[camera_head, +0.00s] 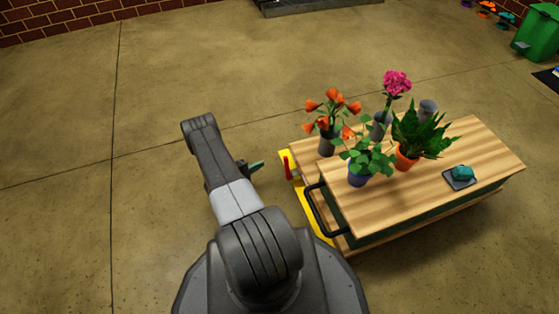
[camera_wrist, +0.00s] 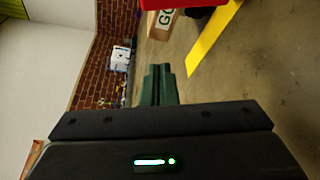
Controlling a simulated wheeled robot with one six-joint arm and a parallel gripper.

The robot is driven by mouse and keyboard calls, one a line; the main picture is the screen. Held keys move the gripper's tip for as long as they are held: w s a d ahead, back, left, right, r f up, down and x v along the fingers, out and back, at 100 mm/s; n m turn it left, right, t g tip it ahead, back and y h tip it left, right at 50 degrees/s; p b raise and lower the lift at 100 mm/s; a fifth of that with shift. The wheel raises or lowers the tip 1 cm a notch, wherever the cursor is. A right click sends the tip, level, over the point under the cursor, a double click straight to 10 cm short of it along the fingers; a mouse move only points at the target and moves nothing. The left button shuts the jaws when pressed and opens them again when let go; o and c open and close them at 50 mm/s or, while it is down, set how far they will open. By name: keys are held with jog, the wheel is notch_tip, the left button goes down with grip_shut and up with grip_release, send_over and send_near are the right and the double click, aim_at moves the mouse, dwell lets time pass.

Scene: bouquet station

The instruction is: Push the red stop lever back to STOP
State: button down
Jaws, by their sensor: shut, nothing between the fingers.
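The red stop lever (camera_head: 287,168) stands at the left end of the wooden bench, beside a yellow strip (camera_head: 318,218). My gripper (camera_head: 257,166) is to the left of the lever, apart from it in the head view. In the wrist view my gripper's green fingers (camera_wrist: 158,75) are together with nothing between them. A red part (camera_wrist: 185,4), likely the lever, shows at the top edge of the wrist view, cut off by the frame. Below it is a block with the letters "GO" (camera_wrist: 163,22). The STOP marking is not visible.
The bench (camera_head: 440,190) carries orange flowers (camera_head: 331,110), a pink flower (camera_head: 396,83), potted plants (camera_head: 357,165) and a small dark tray (camera_head: 460,182). A black handle (camera_head: 312,212) juts from its left end. The floor left of the bench is clear.

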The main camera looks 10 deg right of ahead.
aim_at(287, 169)
jog(key=w+d+b, duration=0.1)
jog(key=d+b, duration=0.2)
jog(key=d, duration=0.6)
jog(key=shift+d+r+b, duration=0.15)
jog(key=shift+d+b, duration=0.05)
jog(key=shift+b, duration=0.15)
jog(key=shift+d, duration=0.1)
dwell(0.3)
